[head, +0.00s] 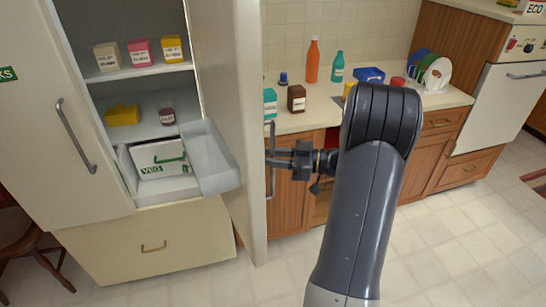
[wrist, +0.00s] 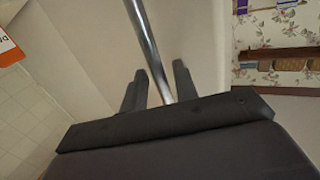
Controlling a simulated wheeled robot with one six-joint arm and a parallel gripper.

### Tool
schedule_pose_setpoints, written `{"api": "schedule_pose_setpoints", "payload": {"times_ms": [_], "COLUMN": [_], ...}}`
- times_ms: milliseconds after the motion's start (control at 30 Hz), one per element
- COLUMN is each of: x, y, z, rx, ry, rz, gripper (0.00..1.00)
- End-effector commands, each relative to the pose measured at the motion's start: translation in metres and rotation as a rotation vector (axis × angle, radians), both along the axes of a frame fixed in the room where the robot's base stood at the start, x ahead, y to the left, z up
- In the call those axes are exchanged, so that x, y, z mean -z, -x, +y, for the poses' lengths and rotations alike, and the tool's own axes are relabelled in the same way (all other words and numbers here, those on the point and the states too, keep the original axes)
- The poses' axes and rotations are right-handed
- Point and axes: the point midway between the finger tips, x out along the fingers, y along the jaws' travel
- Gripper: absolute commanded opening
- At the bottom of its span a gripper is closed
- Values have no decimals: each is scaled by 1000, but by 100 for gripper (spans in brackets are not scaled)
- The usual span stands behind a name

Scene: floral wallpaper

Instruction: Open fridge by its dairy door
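The fridge's right-hand door (head: 247,130) stands wide open and is seen nearly edge-on in the head view. Its outer face carries a metal bar handle (head: 271,180), also seen in the wrist view (wrist: 148,40). An orange label (wrist: 8,48) with partly cut-off letters shows at the left edge of the wrist view. My gripper (head: 280,160) is at this handle on the door's outer side. In the wrist view the bar runs between the two fingers (wrist: 160,88), which look closed around it. The exact contact is hidden.
The open fridge compartment (head: 150,97) shows boxes, a jar and a drawer with a VEG box. The left fridge door (head: 45,140) is shut. A counter (head: 310,119) with bottles stands close behind the gripper. The tiled floor (head: 440,240) at right is clear.

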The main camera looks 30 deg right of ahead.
Motion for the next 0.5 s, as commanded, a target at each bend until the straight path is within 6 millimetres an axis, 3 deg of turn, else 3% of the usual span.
{"api": "schedule_pose_setpoints", "payload": {"times_ms": [233, 500], "x": [2, 3], "y": [4, 33], "z": [-5, -46], "rx": [1, 6], "ry": [-1, 1], "rz": [1, 1], "gripper": [28, 28]}}
